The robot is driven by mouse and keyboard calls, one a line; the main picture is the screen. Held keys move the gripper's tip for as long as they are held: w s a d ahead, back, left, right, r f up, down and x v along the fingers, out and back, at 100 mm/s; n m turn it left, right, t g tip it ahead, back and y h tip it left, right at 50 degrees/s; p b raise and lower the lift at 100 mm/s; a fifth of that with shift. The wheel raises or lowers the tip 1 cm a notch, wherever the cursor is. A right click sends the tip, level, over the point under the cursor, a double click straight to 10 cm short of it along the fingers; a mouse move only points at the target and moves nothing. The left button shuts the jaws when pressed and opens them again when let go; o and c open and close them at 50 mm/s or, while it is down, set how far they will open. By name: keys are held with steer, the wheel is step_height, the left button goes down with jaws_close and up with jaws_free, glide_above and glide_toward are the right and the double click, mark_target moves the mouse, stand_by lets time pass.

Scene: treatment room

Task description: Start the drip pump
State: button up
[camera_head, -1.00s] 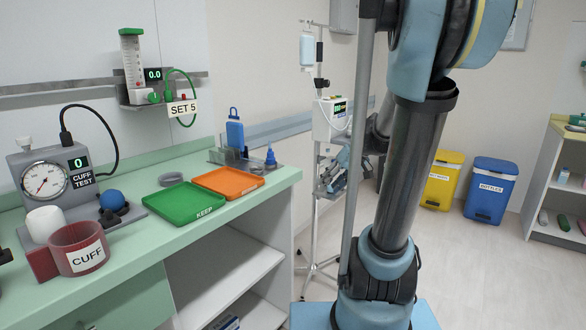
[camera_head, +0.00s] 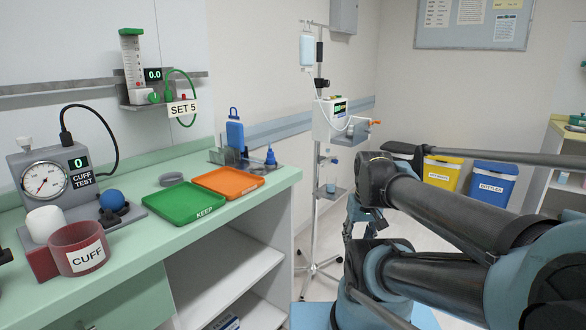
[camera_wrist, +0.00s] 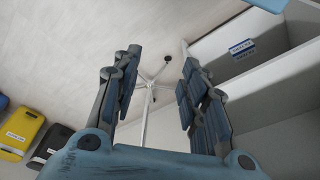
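The drip pump (camera_head: 322,125) is a white box with a small lit green display, on a pole stand (camera_head: 315,215) beyond the counter's right end. A tube loops at its front and an orange-ended part (camera_head: 374,122) sticks out to its right. A drip bag (camera_head: 307,50) hangs above it. My gripper (camera_head: 351,228) points down, below the pump and to its right in the picture, apart from the stand. In the wrist view my gripper (camera_wrist: 160,68) has its fingers spread with nothing held; the stand's pole (camera_wrist: 147,115) shows beyond, between them. The pump is not in the wrist view.
The green counter (camera_head: 150,245) holds a green tray (camera_head: 186,203), an orange tray (camera_head: 228,182) and a cuff tester (camera_head: 45,178). A yellow bin (camera_head: 441,174) and a blue bin (camera_head: 490,187) stand behind my arm. Floor is open around the stand's wheeled base.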

steer(key=shift+s+d+f, duration=0.15)
steer(key=shift+s+f, duration=0.05)
steer(key=shift+s, duration=0.05)
